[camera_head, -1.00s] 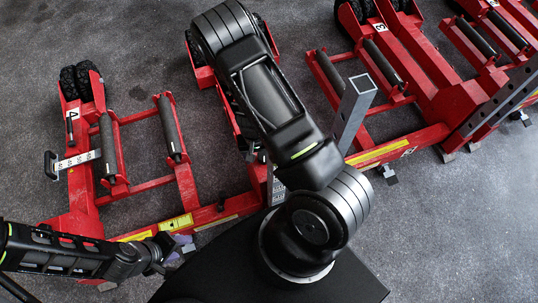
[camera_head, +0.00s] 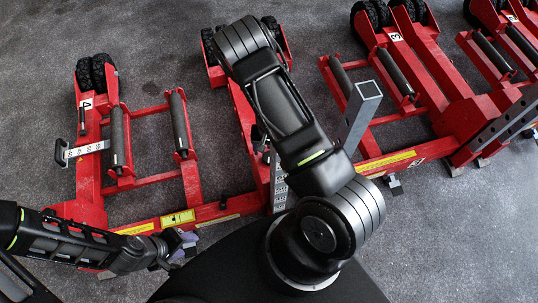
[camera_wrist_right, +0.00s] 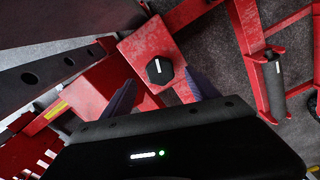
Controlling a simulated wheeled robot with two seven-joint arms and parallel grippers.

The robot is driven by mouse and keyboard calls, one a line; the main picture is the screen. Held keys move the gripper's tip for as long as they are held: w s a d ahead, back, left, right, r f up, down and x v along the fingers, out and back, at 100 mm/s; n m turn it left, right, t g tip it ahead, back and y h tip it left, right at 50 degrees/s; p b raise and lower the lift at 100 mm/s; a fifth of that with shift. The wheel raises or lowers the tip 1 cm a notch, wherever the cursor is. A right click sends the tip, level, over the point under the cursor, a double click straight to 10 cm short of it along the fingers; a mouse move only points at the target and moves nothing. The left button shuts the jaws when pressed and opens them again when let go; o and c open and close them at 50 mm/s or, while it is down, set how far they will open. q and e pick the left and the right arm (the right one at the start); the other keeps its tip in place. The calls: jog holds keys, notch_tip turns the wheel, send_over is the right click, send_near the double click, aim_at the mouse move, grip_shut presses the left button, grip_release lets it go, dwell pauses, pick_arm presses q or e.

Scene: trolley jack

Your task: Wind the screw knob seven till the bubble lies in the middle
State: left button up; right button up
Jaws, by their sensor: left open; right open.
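In the right wrist view, a black faceted knob (camera_wrist_right: 160,71) with a white line stands on a red block (camera_wrist_right: 147,48). My right gripper (camera_wrist_right: 162,92) is open, its two dark purple fingers on either side of the knob's lower part in the picture. I cannot tell whether they touch it. No number seven is readable on the knob, and I see no bubble. In the head view my right arm (camera_head: 285,115) covers the middle and its gripper is hidden. My left gripper (camera_head: 184,243) is open, near the front bar of the left red jack frame (camera_head: 150,225).
Red jack frames with dark rollers (camera_head: 180,125) and black wheels (camera_head: 95,72) stand across the floor, with labels 4 (camera_head: 88,104) and 3 (camera_head: 396,37). A grey square post (camera_head: 362,110) rises right of my right arm. Grey floor (camera_head: 470,235) is clear at lower right.

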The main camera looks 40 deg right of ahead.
aim_at(269, 157)
notch_tip(269, 157, down, 4)
jog(key=shift+f, duration=0.15)
jog(key=shift+c, duration=0.4)
jog(key=c, duration=1.3)
jog(key=shift+f+m+b, duration=0.15)
jog(key=shift+m+b, duration=0.7)
jog(key=shift+m, duration=1.15)
jog(key=o, duration=1.4)
